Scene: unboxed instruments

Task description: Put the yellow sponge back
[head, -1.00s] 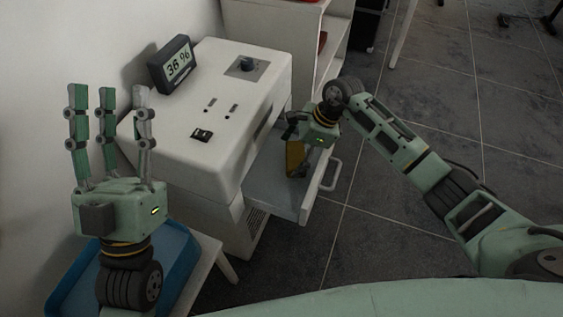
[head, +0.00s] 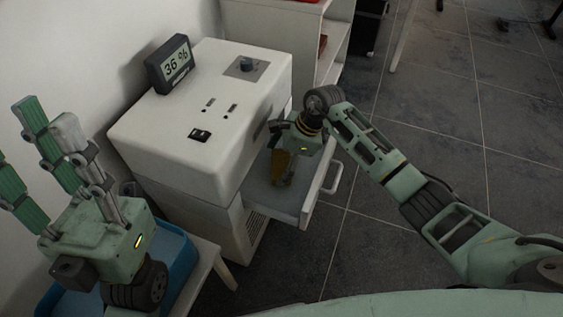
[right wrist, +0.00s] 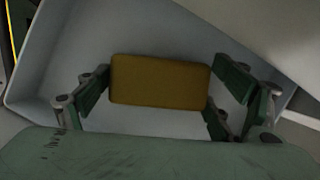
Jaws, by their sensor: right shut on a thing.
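The yellow sponge (head: 281,168) is between the fingers of my right gripper (head: 287,165), which points down over the open drawer (head: 316,196) of the white machine. In the right wrist view the sponge (right wrist: 160,82) shows as a dull yellow block with fingers at both its ends and the pale drawer floor (right wrist: 75,50) behind it. I cannot tell whether it touches the floor. My left gripper (head: 40,150) is open and empty at the left, its fingers spread and pointing up.
A blue tray (head: 175,262) lies on a small stand below my left gripper. White shelves (head: 312,45) stand behind. The floor at right is clear.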

